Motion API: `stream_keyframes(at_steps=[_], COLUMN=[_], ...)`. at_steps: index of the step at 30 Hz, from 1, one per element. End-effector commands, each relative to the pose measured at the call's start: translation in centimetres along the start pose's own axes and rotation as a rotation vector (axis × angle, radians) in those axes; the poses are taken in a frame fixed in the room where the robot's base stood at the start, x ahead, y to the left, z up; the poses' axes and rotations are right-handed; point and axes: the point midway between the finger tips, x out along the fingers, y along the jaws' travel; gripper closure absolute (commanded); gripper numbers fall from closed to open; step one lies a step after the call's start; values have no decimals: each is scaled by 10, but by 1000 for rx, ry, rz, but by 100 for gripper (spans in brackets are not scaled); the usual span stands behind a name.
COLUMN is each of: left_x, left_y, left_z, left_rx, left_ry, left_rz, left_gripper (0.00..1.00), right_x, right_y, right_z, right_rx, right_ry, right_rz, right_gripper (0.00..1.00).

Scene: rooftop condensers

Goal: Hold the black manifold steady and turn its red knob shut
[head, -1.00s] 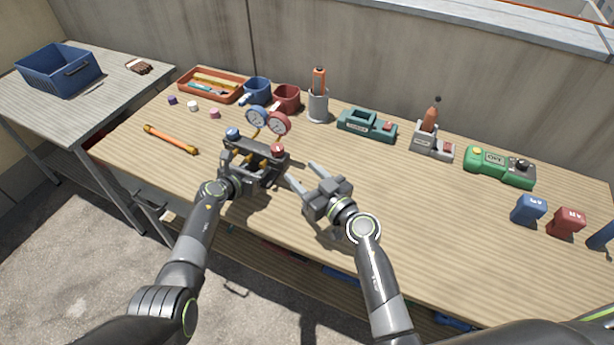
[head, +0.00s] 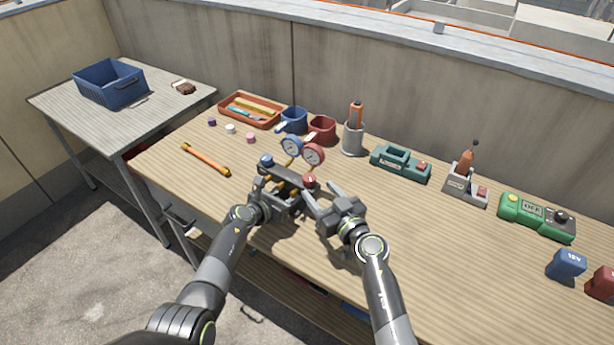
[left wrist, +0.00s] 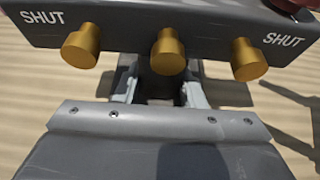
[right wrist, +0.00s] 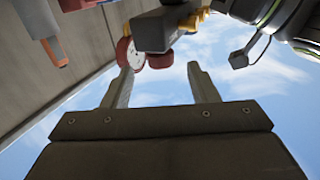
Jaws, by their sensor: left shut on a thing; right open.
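The black manifold (head: 284,178) is over the near left part of the bench, with a blue knob (head: 266,160), a red knob (head: 309,180) and two gauges. My left gripper (head: 270,200) is shut on the manifold's middle. In the left wrist view the manifold (left wrist: 210,30) shows brass ports and SHUT labels at both ends; the red knob (left wrist: 300,4) is cut off at the corner. My right gripper (head: 321,191) is open beside the red knob. In the right wrist view the red knob (right wrist: 160,60) appears between and just beyond the fingertips, apparently untouched.
Behind the manifold stand a blue mug (head: 293,121), a red mug (head: 322,130) and an orange tray (head: 280,118). An orange-and-yellow rod (head: 205,158) lies to the left. A green device (head: 535,215) is at right.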

Motion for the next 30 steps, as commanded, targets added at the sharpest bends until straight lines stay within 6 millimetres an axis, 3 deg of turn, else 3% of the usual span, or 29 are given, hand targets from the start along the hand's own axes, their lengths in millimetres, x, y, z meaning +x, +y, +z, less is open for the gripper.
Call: stream_keyframes(at_steps=[9,15,29,30], left_x=[0,0,0,0], left_y=[-1,0,0,0], left_z=[0,0,0,0], left_rx=[-1,-1,-1,-1], left_ry=[0,0,0,0], left_rz=[-1,-1,-1,-1], left_gripper=[100,100,100,100], right_x=[52,71,79,78], right_y=[-1,0,0,0], right_z=[-1,0,0,0], right_rx=[0,0,0,0], right_ry=[-1,0,-1,-1], right_rz=[-2,-2,0,0], right_gripper=[46,46,46,50])
